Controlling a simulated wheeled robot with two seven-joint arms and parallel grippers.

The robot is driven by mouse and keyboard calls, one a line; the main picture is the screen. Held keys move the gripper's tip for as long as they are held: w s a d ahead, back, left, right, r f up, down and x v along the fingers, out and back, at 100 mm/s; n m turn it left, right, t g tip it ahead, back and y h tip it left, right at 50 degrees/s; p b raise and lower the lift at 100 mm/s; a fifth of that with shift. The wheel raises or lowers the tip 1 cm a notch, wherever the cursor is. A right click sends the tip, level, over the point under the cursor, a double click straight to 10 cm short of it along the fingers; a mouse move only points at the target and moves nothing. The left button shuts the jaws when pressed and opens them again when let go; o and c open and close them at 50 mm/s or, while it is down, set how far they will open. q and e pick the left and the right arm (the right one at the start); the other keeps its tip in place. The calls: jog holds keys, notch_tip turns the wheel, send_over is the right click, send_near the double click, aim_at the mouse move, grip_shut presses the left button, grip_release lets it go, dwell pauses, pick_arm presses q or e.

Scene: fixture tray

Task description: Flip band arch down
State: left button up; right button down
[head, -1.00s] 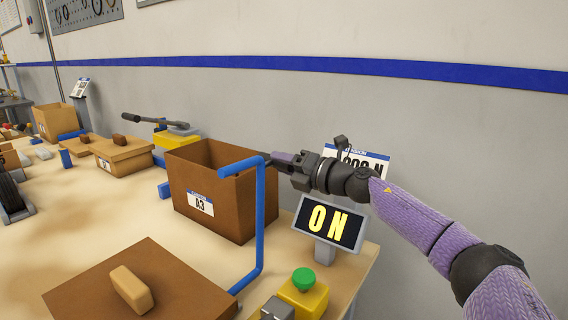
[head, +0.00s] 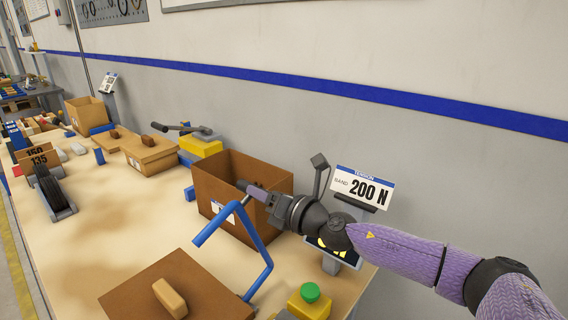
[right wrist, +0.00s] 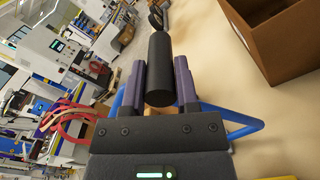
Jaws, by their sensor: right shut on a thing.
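The blue band arch (head: 258,243) is a bent tube at the front of the table. It leans, with its bar slanting down to the left in front of the brown box. My right gripper (head: 248,189) is at the arch's upper bend, over the box's front edge. In the right wrist view its purple fingers (right wrist: 160,82) are shut on a black cylindrical grip (right wrist: 160,65), and blue tube (right wrist: 243,120) shows behind them. The join between grip and arch is hidden. A brown lid with a tan block handle (head: 169,298) lies below the arch. My left gripper is out of view.
The open brown box (head: 212,178) stands behind the arch. A sign reading 200 N (head: 362,187) is behind my right arm, which partly covers a display. A green button on a yellow base (head: 309,302) is at the right.

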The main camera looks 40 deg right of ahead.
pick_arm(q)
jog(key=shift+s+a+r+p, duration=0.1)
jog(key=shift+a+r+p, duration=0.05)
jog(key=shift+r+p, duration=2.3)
pick_arm(e)
jog(key=shift+n, duration=0.3)
jog(key=shift+s+a+r+b, duration=0.1)
jog(key=shift+s+a, duration=0.15)
jog(key=shift+a, duration=0.65)
jog(key=shift+s+a+r+b, duration=0.15)
jog(key=shift+s+a, duration=0.15)
jog(key=shift+a, duration=0.65)
jog(key=shift+s+a+r+b, duration=0.1)
jog(key=shift+s+a, duration=0.15)
jog(key=shift+a, duration=0.65)
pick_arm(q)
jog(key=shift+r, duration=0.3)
pick_arm(e)
jog(key=shift+c, duration=1.8)
grip_release()
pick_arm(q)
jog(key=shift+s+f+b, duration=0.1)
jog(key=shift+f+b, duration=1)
pick_arm(e)
send_near(240, 205)
jog(key=shift+s+a+r, duration=0.35)
jog(key=shift+s+r, duration=0.3)
jog(key=shift+s, duration=0.15)
